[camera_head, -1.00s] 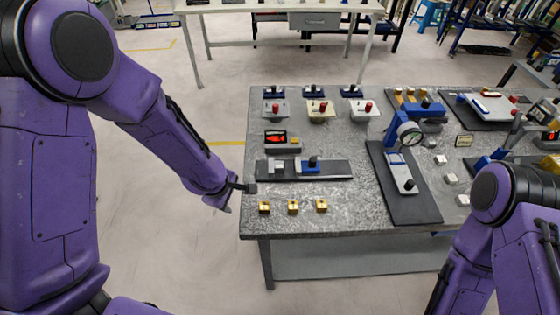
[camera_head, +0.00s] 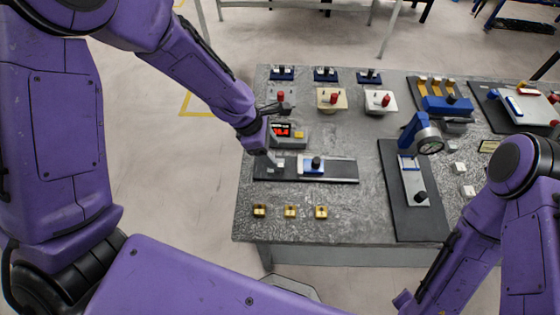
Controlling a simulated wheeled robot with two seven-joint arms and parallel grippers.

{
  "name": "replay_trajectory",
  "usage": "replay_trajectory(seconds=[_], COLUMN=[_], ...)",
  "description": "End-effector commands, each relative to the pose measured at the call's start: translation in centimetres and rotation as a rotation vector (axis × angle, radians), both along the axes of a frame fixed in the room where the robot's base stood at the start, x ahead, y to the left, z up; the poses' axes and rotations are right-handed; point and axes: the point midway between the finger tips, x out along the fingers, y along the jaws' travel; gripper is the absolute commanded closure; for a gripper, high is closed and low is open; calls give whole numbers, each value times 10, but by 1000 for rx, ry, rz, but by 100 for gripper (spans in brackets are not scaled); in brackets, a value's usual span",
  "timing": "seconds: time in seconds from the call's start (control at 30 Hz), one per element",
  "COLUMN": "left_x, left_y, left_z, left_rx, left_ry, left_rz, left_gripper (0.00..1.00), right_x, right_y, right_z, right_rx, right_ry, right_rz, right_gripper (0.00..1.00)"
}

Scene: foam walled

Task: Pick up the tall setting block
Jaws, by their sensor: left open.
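My left gripper (camera_head: 276,134) is open and empty, with its fingers spread over the back left of the grey table (camera_head: 375,220). It hides part of the small readout box (camera_head: 282,130). One finger is just above the left end of a dark plate that carries a slide fixture with a small grey upright block (camera_head: 280,167). Small pale blocks stand right of the dial gauge: one (camera_head: 458,168) in the middle, another (camera_head: 467,191) nearer the front. I cannot tell which is the tall setting block.
Several brass blocks (camera_head: 290,211) sit along the front left. A dial gauge (camera_head: 430,140) on a blue stand rises at the right. Boxes with red knobs (camera_head: 332,99) stand at the back. The table's front middle is bare.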

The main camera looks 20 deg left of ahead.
Motion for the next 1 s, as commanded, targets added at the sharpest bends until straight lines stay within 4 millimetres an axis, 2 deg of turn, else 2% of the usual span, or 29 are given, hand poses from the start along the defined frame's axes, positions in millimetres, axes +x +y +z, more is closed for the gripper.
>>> replay_trajectory(seconds=[0.3, 0.4, 0.6, 0.8, 1.0], left_x=[4, 5, 5, 6, 6], left_y=[-17, -19, -19, -19, -19], left_z=[-48, -55, -55, -55, -55], left_rx=[-1, 1, 1, 1, 2], left_ry=[3, 1, -1, -1, 0], left_rz=[1, 2, 0, 0, 0], left_gripper=[38, 38, 38, 100, 100], right_x=[1, 1, 0, 0, 0], right_y=[0, 0, 0, 0, 0], right_z=[6, 6, 6, 6, 6], right_rx=[0, 0, -1, 0, -1], right_ry=[-1, -1, -1, -1, -1], right_rz=[0, 0, 0, -1, 0], right_gripper=[57, 57, 57, 57, 57])
